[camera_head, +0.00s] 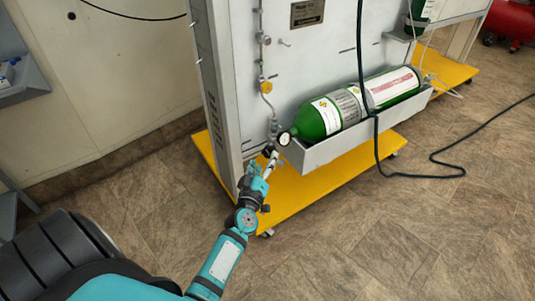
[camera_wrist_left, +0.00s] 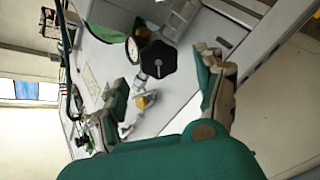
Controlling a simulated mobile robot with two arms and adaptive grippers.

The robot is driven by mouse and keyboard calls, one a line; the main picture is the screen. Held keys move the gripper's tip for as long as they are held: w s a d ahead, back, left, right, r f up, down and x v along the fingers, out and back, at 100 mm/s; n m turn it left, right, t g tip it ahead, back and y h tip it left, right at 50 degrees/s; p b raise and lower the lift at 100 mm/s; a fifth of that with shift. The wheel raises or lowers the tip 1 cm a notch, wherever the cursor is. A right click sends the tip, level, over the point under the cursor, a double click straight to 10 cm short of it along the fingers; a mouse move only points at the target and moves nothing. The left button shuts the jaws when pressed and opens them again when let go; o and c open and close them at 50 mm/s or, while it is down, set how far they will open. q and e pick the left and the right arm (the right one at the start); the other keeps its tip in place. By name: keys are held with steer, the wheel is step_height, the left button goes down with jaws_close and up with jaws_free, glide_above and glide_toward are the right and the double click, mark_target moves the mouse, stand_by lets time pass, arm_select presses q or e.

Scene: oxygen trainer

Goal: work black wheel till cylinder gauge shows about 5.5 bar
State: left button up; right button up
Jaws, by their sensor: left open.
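The black wheel (camera_wrist_left: 158,58) is a dark, several-sided knob in the left wrist view, beside the white-faced cylinder gauge (camera_wrist_left: 132,48). The gauge also shows in the head view (camera_head: 284,139), at the near end of the green cylinder (camera_head: 355,103). Its reading is too small to tell. My left gripper (camera_wrist_left: 164,68) is open, with one finger to each side of the wheel in the picture. I cannot tell whether either finger touches it. In the head view, my left gripper (camera_head: 266,163) is just below the gauge and partly hides the wheel area. My right gripper is out of view.
The cylinder lies in a grey tray (camera_head: 318,153) on the panel above a yellow base (camera_head: 290,195) with castors. Piping with a yellow fitting (camera_head: 266,87) runs up the panel. A dark hose (camera_head: 376,140) hangs over the tray onto the floor. Floor in front is clear.

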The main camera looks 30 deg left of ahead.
arm_select(q)
steer(key=v, duration=0.6)
steer(key=shift+s+d, duration=0.2)
steer(key=shift+s, duration=0.1)
stand_by(2.2)
